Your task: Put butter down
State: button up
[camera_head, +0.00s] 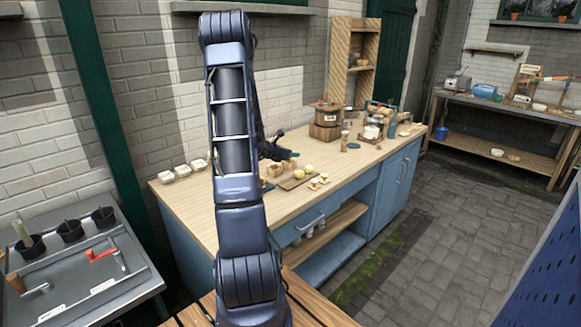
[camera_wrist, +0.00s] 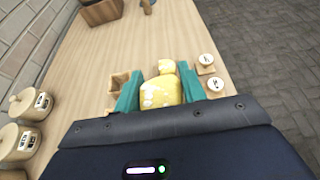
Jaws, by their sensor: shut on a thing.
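In the wrist view, a yellow butter block (camera_wrist: 160,92) with pale specks sits between the teal fingers of my gripper (camera_wrist: 161,76), which is shut on it. A smaller yellow piece (camera_wrist: 167,66) lies just beyond it. In the head view, my gripper (camera_head: 288,157) is over the middle of the wooden counter (camera_head: 225,215), partly hidden by my arm. Yellow pieces (camera_head: 309,169) show just below it by a small board (camera_head: 291,183). I cannot tell whether the held butter touches anything beneath.
A small wooden box (camera_wrist: 117,82) stands close to the left finger. Round marked pieces (camera_wrist: 215,84) lie to the right. Lidded jars (camera_wrist: 22,105) line the wall side.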

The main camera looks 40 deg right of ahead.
notch_tip(320, 180, up, 7)
jog(key=shift+r, duration=0.1)
dwell(0.3)
